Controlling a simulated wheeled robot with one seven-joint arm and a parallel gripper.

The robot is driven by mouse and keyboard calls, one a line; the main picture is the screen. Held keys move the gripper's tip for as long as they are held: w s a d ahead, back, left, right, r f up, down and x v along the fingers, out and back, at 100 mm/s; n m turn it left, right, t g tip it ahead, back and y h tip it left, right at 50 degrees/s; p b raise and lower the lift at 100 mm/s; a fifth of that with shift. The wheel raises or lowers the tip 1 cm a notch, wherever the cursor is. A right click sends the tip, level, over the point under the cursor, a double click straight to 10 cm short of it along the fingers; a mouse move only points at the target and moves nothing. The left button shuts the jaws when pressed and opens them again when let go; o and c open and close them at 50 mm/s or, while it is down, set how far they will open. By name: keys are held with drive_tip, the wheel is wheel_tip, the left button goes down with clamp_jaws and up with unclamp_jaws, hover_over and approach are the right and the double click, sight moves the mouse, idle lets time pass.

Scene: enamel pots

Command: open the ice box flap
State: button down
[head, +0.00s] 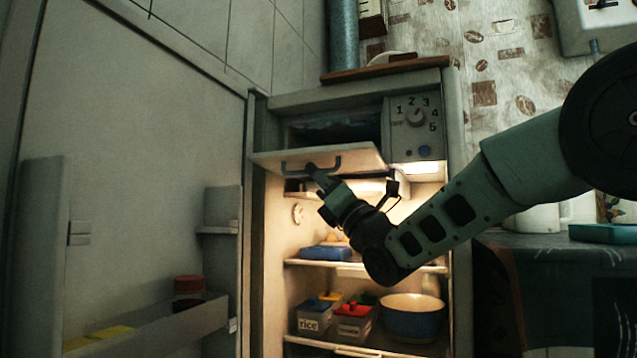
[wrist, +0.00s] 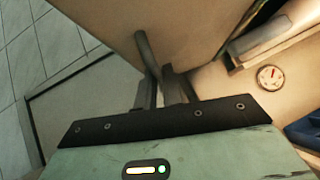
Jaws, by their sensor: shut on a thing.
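The ice box flap (head: 345,157) is a pale panel at the top of the open fridge. It is tilted down and outward, and the dark ice box opening (head: 335,132) shows above it. The flap has a dark bar handle (head: 291,170) on its face. My gripper (head: 313,171) is at this handle, reaching in from the lower right. In the wrist view, the fingers of my gripper (wrist: 160,85) are shut on the handle (wrist: 146,48), with the flap's pale face (wrist: 190,28) close in front.
The fridge door (head: 130,130) stands wide open at the left. A control panel with a dial (head: 416,117) is right of the ice box. Shelves below hold a blue-and-white bowl (head: 412,317), a rice box (head: 314,316) and a red-lidded box (head: 353,321). A counter (head: 560,262) stands at the right.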

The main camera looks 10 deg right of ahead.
drive_tip(key=shift+w+d+f+m+h, duration=0.25)
drive_tip(key=shift+w+d+m+h, duration=0.1)
drive_tip(key=shift+d+h, duration=0.1)
drive_tip(key=c, duration=1.5)
unclamp_jaws()
drive_tip(key=shift+w, duration=0.1)
drive_tip(key=shift+a, duration=0.15)
drive_tip(key=p+v, duration=0.3)
drive_tip(key=v, duration=1.4)
drive_tip(key=shift+f, duration=0.4)
drive_tip(key=shift+p, duration=0.3)
